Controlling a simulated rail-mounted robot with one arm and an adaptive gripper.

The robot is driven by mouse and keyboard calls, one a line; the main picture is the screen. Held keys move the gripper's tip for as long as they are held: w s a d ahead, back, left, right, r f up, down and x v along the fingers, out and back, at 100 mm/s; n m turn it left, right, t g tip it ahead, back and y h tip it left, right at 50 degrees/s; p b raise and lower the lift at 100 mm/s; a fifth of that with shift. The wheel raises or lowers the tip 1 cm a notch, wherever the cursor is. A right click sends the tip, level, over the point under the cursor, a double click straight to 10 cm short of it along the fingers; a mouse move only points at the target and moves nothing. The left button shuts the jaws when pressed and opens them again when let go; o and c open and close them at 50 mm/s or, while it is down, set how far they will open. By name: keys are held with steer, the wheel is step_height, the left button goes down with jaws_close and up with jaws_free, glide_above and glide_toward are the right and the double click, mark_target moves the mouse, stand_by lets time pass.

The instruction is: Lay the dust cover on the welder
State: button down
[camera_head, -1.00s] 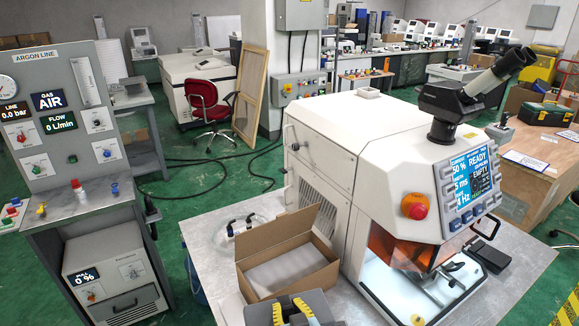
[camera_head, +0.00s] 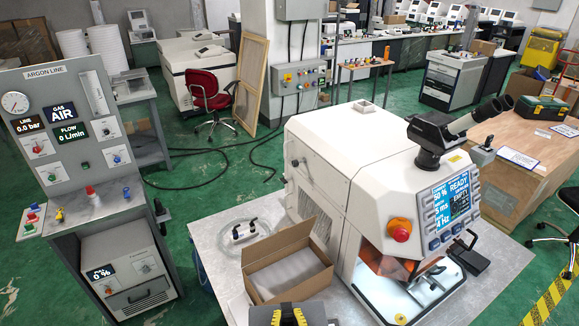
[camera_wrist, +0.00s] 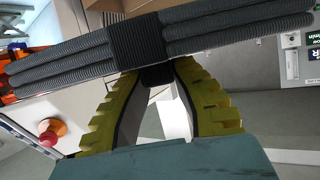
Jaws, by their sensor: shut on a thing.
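The welder (camera_head: 340,150) is a white cabinet on a grey bench, with a binocular eyepiece, a lit screen reading READY and a red stop button. Its top is mostly bare, with a small pale square piece on it. My gripper (camera_wrist: 156,76) has yellow ribbed fingers shut on a dark grey ribbed roll (camera_wrist: 215,36), which seems to be the dust cover, bound by a black band. In the head view my gripper (camera_head: 289,314) shows only at the bottom edge, left of the welder's front.
An open cardboard box (camera_head: 290,268) stands on the bench (camera_head: 215,245) left of the welder, with a clear hose coil behind it. The argon line panel (camera_head: 65,125) stands at the left. A wooden bench (camera_head: 530,160) with a green case is at the right.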

mark_target(289, 325)
steer(key=s+r+p, duration=0.1)
steer(key=r+p, duration=0.1)
steer(key=shift+s+p, duration=0.2)
steer(key=shift+p, duration=0.2)
steer(key=p, duration=0.1)
steer(key=s+p, duration=0.1)
steer(key=s+r+m+h+p, duration=0.1)
steer(key=p, duration=0.1)
steer(key=shift+s+d, duration=0.15)
steer(key=shift+d, duration=0.1)
steer(key=shift+s+f, duration=0.15)
steer(key=shift+s, duration=0.1)
stand_by(0.4)
